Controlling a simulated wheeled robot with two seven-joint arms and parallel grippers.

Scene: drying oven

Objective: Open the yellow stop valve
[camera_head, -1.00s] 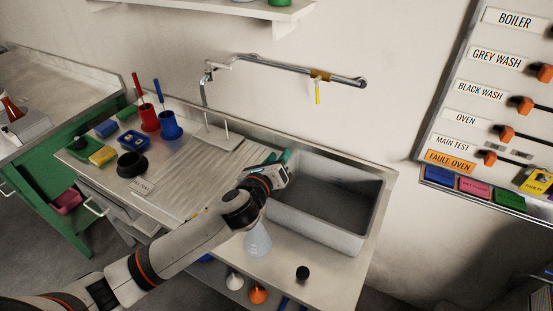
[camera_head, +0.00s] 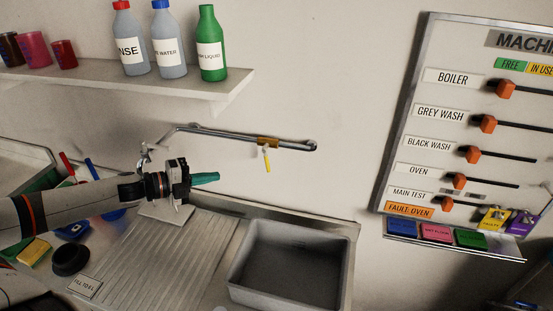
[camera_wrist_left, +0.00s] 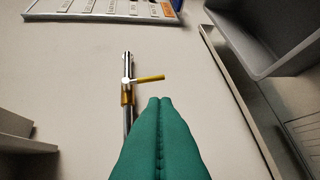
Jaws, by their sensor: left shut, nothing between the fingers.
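The yellow stop valve (camera_head: 267,145) sits on a metal pipe along the back wall, with a yellow band on the pipe and a thin yellow handle (camera_head: 267,161) hanging down in the head view. In the left wrist view the valve handle (camera_wrist_left: 150,78) points right, just ahead of my fingertips. My left gripper (camera_head: 213,178) has green fingers, shut and empty, to the left of the handle and a little lower in the head view. It does not appear to touch the handle. The closed fingers (camera_wrist_left: 161,101) also fill the lower middle of the wrist view. My right gripper is not in view.
A grey sink (camera_head: 293,262) lies below the pipe, beside a ribbed draining board (camera_head: 175,262). A shelf (camera_head: 130,97) with bottles is above left. The machine board (camera_head: 400,150) with sliders is on the right wall. The wall around the valve is clear.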

